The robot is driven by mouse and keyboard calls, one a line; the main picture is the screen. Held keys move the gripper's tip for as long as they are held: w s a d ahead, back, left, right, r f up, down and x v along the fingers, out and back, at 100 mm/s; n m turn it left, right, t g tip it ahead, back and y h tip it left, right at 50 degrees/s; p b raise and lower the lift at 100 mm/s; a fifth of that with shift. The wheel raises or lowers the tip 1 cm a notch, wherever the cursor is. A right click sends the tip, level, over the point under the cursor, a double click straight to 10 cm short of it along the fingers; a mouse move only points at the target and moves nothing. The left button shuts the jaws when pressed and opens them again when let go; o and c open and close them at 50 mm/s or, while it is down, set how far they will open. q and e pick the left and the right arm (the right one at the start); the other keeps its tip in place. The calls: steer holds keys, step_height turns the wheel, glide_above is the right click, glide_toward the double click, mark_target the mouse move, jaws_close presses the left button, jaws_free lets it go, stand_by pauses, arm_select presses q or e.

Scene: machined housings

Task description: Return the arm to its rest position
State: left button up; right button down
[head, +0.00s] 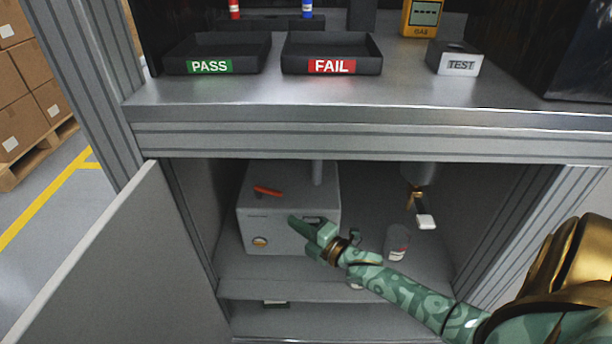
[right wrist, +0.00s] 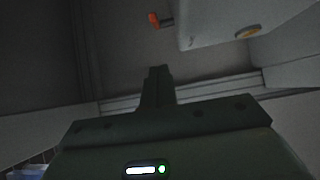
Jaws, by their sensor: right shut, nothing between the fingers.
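My right gripper (head: 300,226) is shut and empty. In the right wrist view the shut fingers (right wrist: 157,75) show in the middle, apart from the orange-red handle (right wrist: 153,20) and the pale box (right wrist: 215,22) above. My left gripper is not in view.
The open cabinet door (head: 115,270) stands at the left. A small canister (head: 397,242) and a hanging fitting with a white tip (head: 425,221) are to the right inside. The bench edge (head: 350,116) lies above the arm, with PASS (head: 215,50) and FAIL (head: 330,50) trays on top.

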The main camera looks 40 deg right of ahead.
steer(key=shift+s+d, duration=0.1)
steer(key=shift+s, duration=0.65)
